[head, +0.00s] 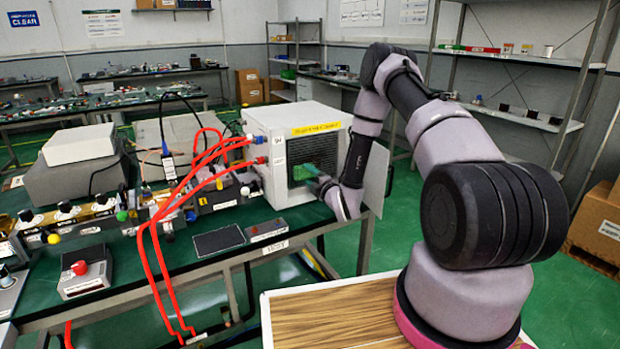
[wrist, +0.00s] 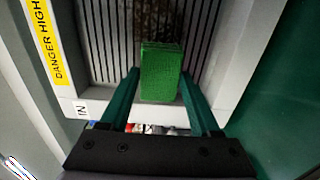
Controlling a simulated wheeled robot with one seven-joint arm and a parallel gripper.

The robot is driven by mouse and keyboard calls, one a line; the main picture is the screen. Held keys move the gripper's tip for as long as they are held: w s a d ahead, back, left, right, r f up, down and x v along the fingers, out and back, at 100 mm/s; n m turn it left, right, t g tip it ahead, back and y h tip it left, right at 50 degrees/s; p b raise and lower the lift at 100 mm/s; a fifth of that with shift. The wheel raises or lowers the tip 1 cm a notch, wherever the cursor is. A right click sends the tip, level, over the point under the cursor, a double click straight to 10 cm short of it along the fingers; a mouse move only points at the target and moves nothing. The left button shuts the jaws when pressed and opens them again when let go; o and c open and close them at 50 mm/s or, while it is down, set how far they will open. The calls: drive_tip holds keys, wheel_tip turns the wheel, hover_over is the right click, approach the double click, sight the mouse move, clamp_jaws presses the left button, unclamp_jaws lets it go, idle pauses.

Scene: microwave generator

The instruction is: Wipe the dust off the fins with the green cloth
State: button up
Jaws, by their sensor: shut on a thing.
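The green cloth (wrist: 160,72) is a folded block held between the two fingers of my gripper (wrist: 160,90). In the head view the cloth (head: 304,171) shows as a green patch in front of the finned face of the white box. The fins (wrist: 110,38) are dark vertical slats inside a white frame. A brown dusty patch (wrist: 153,18) lies on them just beyond the cloth's far end in the wrist view. My gripper (head: 316,180) is shut on the cloth. I cannot tell whether the cloth touches the fins.
The white box (head: 268,145) stands on the green bench, with red hoses (head: 203,158) on its left side. A pale panel (head: 375,178) stands just right of the fins, close to my wrist. A dark pad (head: 219,240) and a small grey box (head: 267,230) lie in front.

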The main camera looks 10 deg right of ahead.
drive_tip(key=shift+x, duration=0.95)
idle(0.5)
drive_tip(key=shift+d, duration=0.15)
